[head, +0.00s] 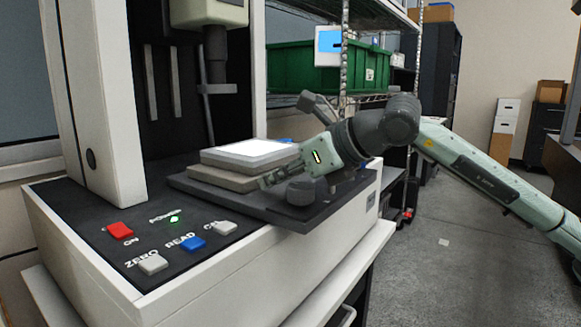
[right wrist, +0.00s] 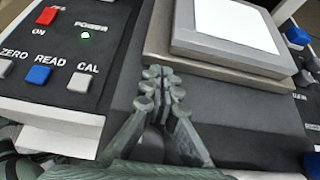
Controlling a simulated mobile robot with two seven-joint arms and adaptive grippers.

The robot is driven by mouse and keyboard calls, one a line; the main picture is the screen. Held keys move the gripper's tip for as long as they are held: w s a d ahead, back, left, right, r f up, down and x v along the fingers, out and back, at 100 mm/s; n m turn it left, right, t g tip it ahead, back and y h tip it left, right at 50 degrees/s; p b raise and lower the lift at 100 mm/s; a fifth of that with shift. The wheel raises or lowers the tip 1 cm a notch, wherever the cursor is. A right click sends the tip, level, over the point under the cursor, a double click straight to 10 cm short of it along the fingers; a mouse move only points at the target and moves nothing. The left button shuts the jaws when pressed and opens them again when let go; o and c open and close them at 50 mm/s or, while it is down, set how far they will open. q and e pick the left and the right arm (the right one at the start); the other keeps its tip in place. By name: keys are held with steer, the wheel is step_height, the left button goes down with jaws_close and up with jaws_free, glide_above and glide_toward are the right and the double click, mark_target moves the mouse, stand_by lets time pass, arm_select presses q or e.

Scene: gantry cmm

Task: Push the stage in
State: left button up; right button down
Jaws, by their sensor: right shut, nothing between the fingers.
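The stage (head: 235,177) is a light grey block with a white-topped plate (head: 250,153) on it, over a dark slab on the measuring machine. My right gripper (head: 268,181) reaches in from the right, at the stage's front right side. In the right wrist view its fingertips (right wrist: 160,76) are together and empty, close to the near edge of the grey block (right wrist: 205,65). I cannot tell whether they touch it. My left gripper is not in view.
Front panel buttons are a red switch (head: 120,231), a blue READ button (head: 187,243), and grey ZERO (head: 153,264) and CAL (head: 224,228) buttons. A green power light (head: 173,218) glows. The probe column (head: 216,60) hangs above the stage. A green bin (head: 300,70) is on shelving behind.

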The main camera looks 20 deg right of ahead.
steer(key=shift+x, duration=0.8)
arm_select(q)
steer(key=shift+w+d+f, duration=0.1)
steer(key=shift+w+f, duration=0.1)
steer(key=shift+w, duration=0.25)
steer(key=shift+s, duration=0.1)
